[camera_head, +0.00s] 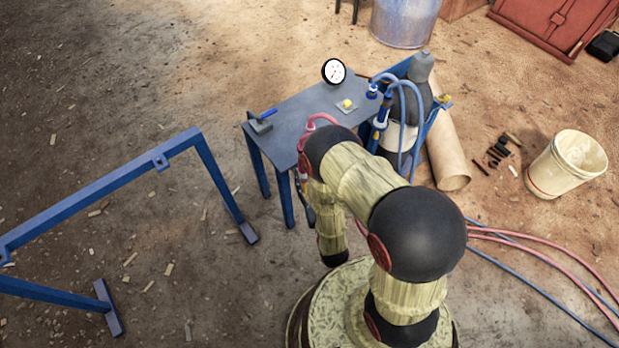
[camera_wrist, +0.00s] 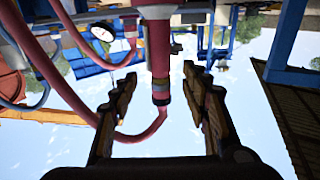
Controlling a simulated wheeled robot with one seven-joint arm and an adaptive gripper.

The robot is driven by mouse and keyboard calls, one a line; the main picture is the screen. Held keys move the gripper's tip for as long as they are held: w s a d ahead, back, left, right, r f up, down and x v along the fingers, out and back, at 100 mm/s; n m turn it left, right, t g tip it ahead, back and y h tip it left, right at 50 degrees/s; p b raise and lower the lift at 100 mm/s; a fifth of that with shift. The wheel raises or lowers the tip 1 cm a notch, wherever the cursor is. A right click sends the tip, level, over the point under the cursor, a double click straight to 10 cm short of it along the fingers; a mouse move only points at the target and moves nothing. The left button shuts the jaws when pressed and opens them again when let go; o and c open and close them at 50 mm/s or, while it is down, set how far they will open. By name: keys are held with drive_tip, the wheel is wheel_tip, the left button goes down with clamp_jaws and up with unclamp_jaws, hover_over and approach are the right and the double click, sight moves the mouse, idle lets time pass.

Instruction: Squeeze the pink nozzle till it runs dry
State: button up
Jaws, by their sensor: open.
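The pink nozzle (camera_wrist: 158,50) runs down from the top middle of the wrist view, with a dark band and a small dark fitting on its side. A pink hose (camera_wrist: 146,136) curves into its lower end. My gripper (camera_wrist: 160,80) is open, with one finger on each side of the nozzle and visible gaps between. In the head view a pink hose (camera_head: 318,119) loops over the table's front edge. A bit of pink shows just below it. My arm hides most of the gripper and the nozzle there.
The table (camera_head: 290,115) carries a white gauge (camera_head: 334,71), a yellow button (camera_head: 346,104) and a blue-handled lever (camera_head: 262,121). A blue nozzle (camera_head: 381,113) and grey cylinder (camera_head: 421,75) stand at its right. A blue frame (camera_head: 110,190) is at left. Hoses (camera_head: 550,255) cross the floor at right.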

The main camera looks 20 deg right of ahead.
drive_tip(key=shift+w+d+b, duration=0.15)
drive_tip(key=shift+w+b, duration=0.35)
drive_tip(key=shift+w, duration=1.45)
drive_tip(key=shift+w+d+b, duration=0.1)
drive_tip(key=shift+w+b, duration=0.4)
drive_tip(key=shift+w, duration=1.45)
drive_tip(key=shift+c, duration=1.2)
clamp_jaws()
drive_tip(key=shift+o, duration=1)
unclamp_jaws()
drive_tip(key=shift+s, duration=0.15)
drive_tip(key=s, duration=0.7)
drive_tip(key=shift+s+a, duration=0.15)
drive_tip(key=shift+a, duration=0.1)
